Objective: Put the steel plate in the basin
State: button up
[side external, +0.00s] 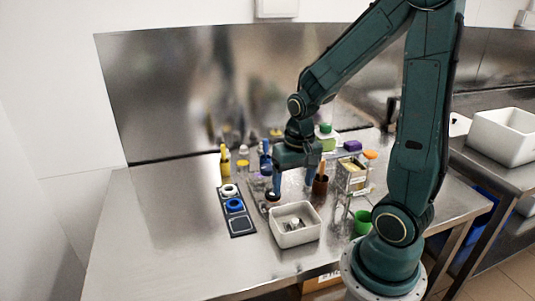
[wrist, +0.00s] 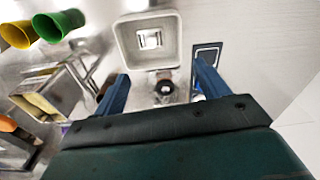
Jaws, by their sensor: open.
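The basin is a pale, square-cornered tub (side external: 295,238) near the front of the steel bench, and it also shows at the top of the wrist view (wrist: 121,45). A small shiny square metal piece (wrist: 149,39) lies flat on its floor. It looks like the steel plate, and it shows as a bright patch in the side view (side external: 294,224). My gripper (side external: 292,189) is open and empty, pointing down above the bench just behind the basin. In the wrist view its blue fingers (wrist: 160,66) stand apart, with the basin ahead of them.
A dark-topped round item (wrist: 165,85) stands below and between my fingers. A dark tray (side external: 236,212) with rings lies left of the basin. A green cup (side external: 362,222) and a rack (side external: 353,175) stand right. Several bottles crowd behind. The bench's left side is clear.

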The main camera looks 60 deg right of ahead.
jog(key=s+a+r+n+t, duration=0.2)
jog(key=s+a+r+n, duration=0.1)
jog(key=a+r, duration=0.2)
jog(key=s+a+r+n+t, duration=0.2)
jog(key=s+a+r+n, duration=0.1)
jog(key=r, duration=0.7)
jog(key=shift+s+a+n+t, duration=0.4)
jog(key=shift+a+n, duration=0.4)
jog(key=shift+a, duration=0.3)
